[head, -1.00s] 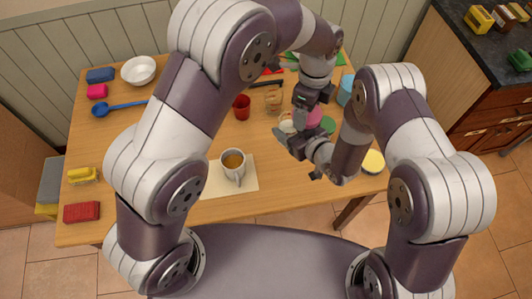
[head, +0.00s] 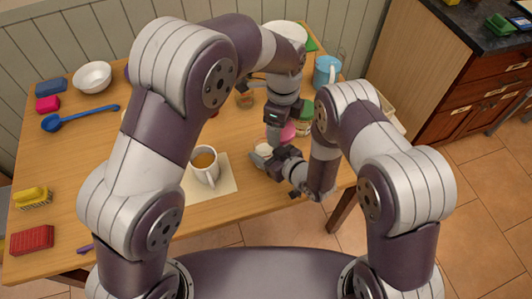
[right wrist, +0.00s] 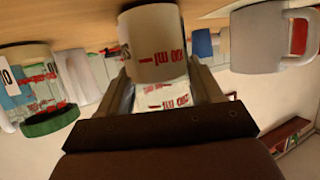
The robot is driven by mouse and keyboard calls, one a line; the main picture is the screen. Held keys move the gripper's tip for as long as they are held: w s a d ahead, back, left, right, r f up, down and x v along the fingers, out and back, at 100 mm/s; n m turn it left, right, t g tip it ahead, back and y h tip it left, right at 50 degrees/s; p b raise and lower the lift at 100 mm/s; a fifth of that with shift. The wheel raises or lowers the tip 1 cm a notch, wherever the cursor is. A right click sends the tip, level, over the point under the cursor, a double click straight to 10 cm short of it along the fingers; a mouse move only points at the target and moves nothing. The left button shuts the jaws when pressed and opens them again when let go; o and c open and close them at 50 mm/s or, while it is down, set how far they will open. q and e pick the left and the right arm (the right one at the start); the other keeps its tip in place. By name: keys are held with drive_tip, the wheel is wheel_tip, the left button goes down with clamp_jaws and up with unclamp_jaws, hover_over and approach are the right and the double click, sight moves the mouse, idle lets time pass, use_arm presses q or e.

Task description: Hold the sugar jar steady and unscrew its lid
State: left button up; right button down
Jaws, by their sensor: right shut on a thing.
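The whitish sugar jar (head: 263,152) is near the table's front, right of the mug. It is partly hidden by my grippers. My right gripper (head: 277,158) is shut on it from the right. In the right wrist view the jar (right wrist: 152,45) is a pale cylinder with red lettering, between the two fingers (right wrist: 162,85); that picture is upside down. I cannot make out the lid. My left gripper (head: 273,143) hangs pointing down just above or beside the jar. Its fingers are too hidden to tell whether they are open or touching.
A pink item (head: 288,133) and a green-lidded jar (head: 304,117) stand close behind the grippers. A filled mug (head: 205,165) sits on a pale mat to the left. A light-blue pitcher (head: 327,72) is at the back right.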

drive_tip(key=shift+f, duration=0.1)
drive_tip(key=shift+c, duration=0.8)
unclamp_jaws()
drive_tip(key=shift+s, duration=0.1)
